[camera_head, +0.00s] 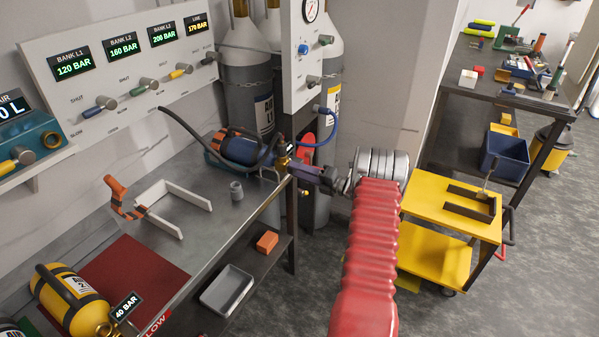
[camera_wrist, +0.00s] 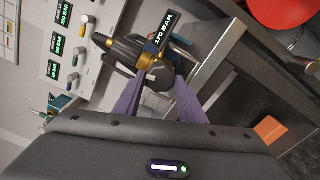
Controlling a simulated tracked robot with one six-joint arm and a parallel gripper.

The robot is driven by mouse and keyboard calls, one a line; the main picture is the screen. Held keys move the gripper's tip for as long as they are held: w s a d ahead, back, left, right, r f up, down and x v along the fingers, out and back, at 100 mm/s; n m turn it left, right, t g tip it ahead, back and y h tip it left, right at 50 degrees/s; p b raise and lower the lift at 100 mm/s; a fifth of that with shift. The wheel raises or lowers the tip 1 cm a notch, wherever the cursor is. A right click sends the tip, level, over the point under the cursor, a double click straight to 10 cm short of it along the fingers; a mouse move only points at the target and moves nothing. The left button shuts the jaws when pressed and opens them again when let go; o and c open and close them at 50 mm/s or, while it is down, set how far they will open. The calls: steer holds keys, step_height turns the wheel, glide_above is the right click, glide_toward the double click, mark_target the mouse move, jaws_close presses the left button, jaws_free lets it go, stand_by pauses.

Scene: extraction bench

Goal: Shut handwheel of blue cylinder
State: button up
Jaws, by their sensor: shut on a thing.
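The blue cylinder (camera_head: 240,150) lies in a cradle at the far end of the steel bench, its brass valve (camera_head: 284,161) facing my arm. In the wrist view, the brass valve (camera_wrist: 115,47) has a dark handwheel (camera_wrist: 159,74) and a tag (camera_wrist: 164,31) reading 170 BAR. My gripper (camera_head: 299,171) reaches the valve from the right. Its purple fingers (camera_wrist: 156,85) are shut on the handwheel, one on each side. The fingers hide part of the wheel, and I cannot tell how far it is turned.
A blue hose (camera_head: 331,125) hangs from the gauge panel (camera_head: 300,75) behind. A yellow cylinder (camera_head: 72,295) lies at the bench's near left. A yellow cart (camera_head: 425,205) is right of my arm.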

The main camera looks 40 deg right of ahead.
steer(key=shift+a+f+m, duration=0.1)
steer(key=shift+f+m, duration=0.2)
steer(key=shift+m, duration=0.6)
steer(key=o, duration=1)
steer(key=shift+r, duration=0.2)
steer(key=shift+o, duration=0.2)
steer(key=shift+s, duration=0.1)
steer(key=v, duration=1.3)
steer(key=shift+s, duration=0.25)
